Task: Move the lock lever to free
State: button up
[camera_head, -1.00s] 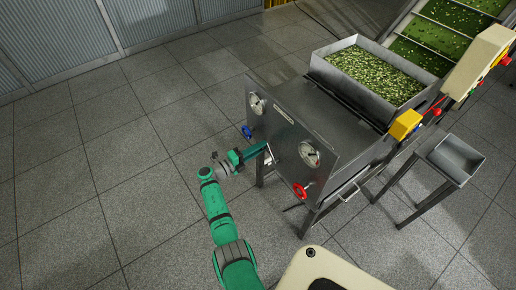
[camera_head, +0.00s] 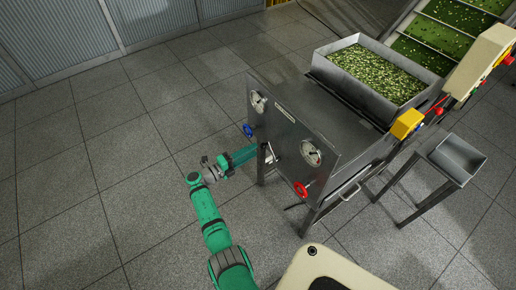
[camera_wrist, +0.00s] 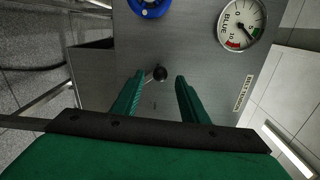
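The lock lever shows in the wrist view as a black ball knob (camera_wrist: 160,74) on a thin rod on the grey metal panel (camera_wrist: 205,60). In the head view the lever is small and hard to make out beside the gripper. My gripper (camera_wrist: 160,76) is open, with one green finger on each side of the knob in the picture and a gap to it on both sides. I cannot tell whether the knob lies between the fingertips or just beyond them. In the head view my gripper (camera_head: 257,150) is in front of the panel, between the two gauges.
A blue handwheel (camera_head: 248,130) and a gauge (camera_head: 257,103) are at the panel's left. A red handwheel (camera_head: 301,190) and another gauge (camera_head: 311,152) are at its right. A hopper of green pieces (camera_head: 386,75) stands behind. Floor (camera_head: 110,150) to the left is clear.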

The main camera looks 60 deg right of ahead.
jog(key=shift+v, duration=2.7)
